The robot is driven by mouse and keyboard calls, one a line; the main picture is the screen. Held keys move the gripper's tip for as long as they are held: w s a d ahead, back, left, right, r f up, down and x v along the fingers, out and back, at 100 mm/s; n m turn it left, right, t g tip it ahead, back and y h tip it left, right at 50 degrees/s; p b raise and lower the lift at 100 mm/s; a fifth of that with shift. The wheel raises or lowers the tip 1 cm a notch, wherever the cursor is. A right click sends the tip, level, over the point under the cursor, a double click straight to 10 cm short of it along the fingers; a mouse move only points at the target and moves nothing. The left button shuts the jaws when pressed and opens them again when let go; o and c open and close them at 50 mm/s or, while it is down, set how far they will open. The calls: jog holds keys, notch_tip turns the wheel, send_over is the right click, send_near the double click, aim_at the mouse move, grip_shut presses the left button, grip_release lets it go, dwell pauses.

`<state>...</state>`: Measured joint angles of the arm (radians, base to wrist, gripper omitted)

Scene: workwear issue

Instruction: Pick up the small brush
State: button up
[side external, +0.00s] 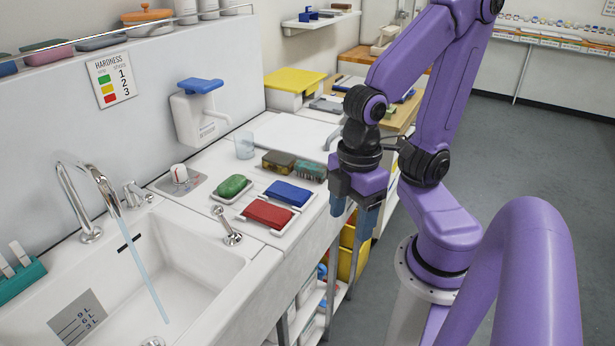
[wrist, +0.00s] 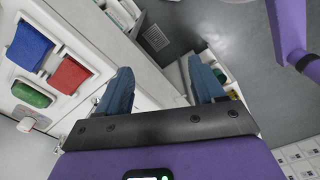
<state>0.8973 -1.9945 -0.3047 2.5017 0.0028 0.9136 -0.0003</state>
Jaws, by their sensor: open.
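I cannot tell for sure which thing is the small brush. A green oval piece (side external: 233,186), which could be a brush back or soap, lies in a white holder on the white counter; it also shows in the wrist view (wrist: 32,94). A brown-topped block (side external: 279,162) and a greenish block (side external: 311,172) lie behind; bristles cannot be made out. My gripper (side external: 351,226) is open and empty, pointing down beyond the counter's front edge, to the right of these things. In the wrist view my gripper (wrist: 160,68) has only shelving and floor between its fingers.
A red pad (side external: 267,214) and a blue pad (side external: 288,193) lie in white holders beside the green piece. The sink (side external: 170,262) with running water is at left. A clear cup (side external: 244,145) stands behind. A white dispenser (side external: 200,114) hangs on the wall.

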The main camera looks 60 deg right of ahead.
jog(key=w+d+r+m, duration=0.2)
jog(key=w+m, duration=0.1)
jog(key=w, duration=0.5)
notch_tip(320, 180, up, 3)
jog(key=m, duration=1)
send_over(311, 165)
jog(key=f, duration=1.1)
jog(key=shift+s+d, duration=0.3)
jog(key=shift+s, duration=0.1)
jog(key=shift+w+a+f, duration=0.1)
jog(key=shift+a+f, duration=0.05)
jog(key=shift+f, duration=0.75)
jog(key=shift+w+a+f, duration=0.1)
jog(key=shift+w+f, duration=0.05)
jog(key=shift+f, duration=0.75)
jog(key=shift+w+a+f, duration=0.1)
jog(key=shift+a+f, duration=0.05)
jog(key=shift+f, duration=0.75)
jog(key=c, duration=1.1)
